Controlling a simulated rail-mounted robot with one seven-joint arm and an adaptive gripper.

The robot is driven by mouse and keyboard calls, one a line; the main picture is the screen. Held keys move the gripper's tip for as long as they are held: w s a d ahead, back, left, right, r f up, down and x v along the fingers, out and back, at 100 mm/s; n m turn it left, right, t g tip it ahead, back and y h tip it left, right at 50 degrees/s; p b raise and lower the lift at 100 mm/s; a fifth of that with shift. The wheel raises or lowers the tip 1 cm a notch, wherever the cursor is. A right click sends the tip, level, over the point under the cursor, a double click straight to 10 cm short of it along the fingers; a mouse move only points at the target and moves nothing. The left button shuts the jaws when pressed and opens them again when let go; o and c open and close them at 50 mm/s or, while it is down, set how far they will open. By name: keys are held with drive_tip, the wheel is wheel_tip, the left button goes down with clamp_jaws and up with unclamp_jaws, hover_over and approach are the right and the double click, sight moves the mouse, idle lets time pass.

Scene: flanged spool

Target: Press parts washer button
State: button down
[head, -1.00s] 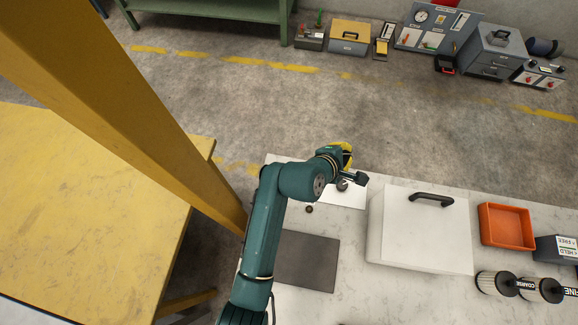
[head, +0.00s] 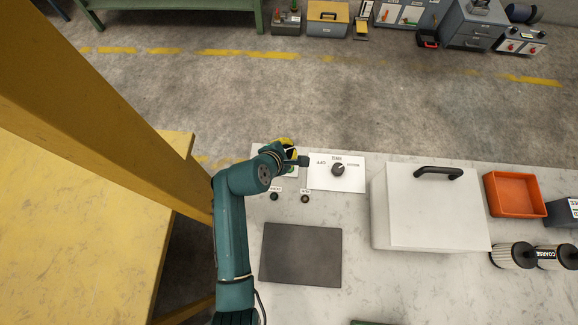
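My gripper (head: 289,153), with yellow parts at its end, is over the back left edge of the light counter. Its fingers are too small and hidden to read. A partly covered white plate with a bit of green (head: 290,173) shows just below it. Two small dark round knobs or buttons, a left one (head: 274,196) and a right one (head: 305,198), sit in front of the gripper with tiny labels behind them. A white panel with a dark dial (head: 338,169) is right of the gripper. A white lidded box (head: 425,215) with a black handle stands further right. I cannot tell which part is the washer button.
A dark grey mat (head: 301,254) lies on the counter (head: 357,235) in front. An orange tray (head: 515,193) and two filter cartridges (head: 513,255) are at the right. A yellow post (head: 110,90) and yellow table (head: 80,230) are at the left.

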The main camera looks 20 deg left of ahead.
wheel_tip(320, 180, down, 6)
drive_tip(key=b, duration=0.7)
drive_tip(key=shift+f, duration=0.25)
drive_tip(key=shift+f+b, duration=0.4)
drive_tip(key=shift+f, duration=0.55)
drive_tip(key=shift+f, duration=0.45)
drive_tip(key=shift+f, duration=0.55)
idle(0.4)
idle(0.3)
drive_tip(key=shift+r+p, duration=0.95)
drive_tip(key=shift+p, duration=0.2)
drive_tip(key=shift+r, duration=0.1)
